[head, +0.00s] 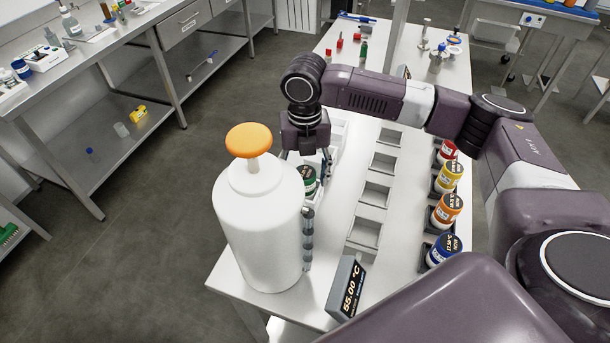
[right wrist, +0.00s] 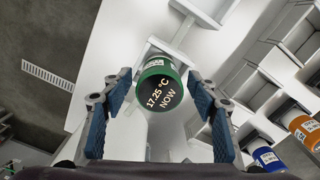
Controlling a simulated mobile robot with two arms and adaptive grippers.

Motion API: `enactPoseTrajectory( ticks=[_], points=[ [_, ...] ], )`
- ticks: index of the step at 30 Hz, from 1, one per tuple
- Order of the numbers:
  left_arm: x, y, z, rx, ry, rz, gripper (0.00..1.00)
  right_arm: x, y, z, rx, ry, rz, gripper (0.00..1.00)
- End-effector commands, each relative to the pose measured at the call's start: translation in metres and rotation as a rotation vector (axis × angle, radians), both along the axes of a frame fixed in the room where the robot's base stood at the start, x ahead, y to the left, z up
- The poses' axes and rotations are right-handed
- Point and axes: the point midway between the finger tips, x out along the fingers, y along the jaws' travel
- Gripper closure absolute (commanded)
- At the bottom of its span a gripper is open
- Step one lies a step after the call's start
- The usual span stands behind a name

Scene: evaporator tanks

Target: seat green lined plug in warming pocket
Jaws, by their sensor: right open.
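The green plug (head: 309,182) stands at the left side of the white table, under my right gripper (head: 318,160). In the right wrist view, the green plug (right wrist: 160,84) has a dark top reading "17.25 °C NOW". My right gripper (right wrist: 158,100) is open, with one blue-padded finger on each side of the plug and gaps between. I cannot tell how deep the plug sits in the white fixture around it. Several square pockets (head: 364,233) in the table's middle row are empty. A display (head: 346,288) reads "55.00 °C". My left gripper is out of view.
A large white tank (head: 258,225) with an orange knob (head: 249,140) stands close left of my right gripper. Red (head: 446,150), yellow (head: 448,177), orange (head: 446,209) and blue (head: 443,249) plugs stand in dark holders along the right edge. Small items lie at the table's far end.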

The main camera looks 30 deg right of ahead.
Motion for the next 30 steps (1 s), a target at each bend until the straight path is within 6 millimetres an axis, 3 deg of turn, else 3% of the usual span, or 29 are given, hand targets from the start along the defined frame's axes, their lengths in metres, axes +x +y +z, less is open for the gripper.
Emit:
enactPoseTrajectory(
  ticks=[7,21,30],
  points=[
    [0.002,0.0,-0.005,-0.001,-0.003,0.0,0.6,0.001,0.0,0.016,0.002,-0.004,-0.001,0.46],
    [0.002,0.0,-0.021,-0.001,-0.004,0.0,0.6,0.001,0.001,0.108,0.001,-0.003,0.0,0.46],
    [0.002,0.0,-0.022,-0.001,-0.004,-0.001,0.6,0.0,0.0,0.123,0.0,0.0,-0.001,0.46]
  ],
)
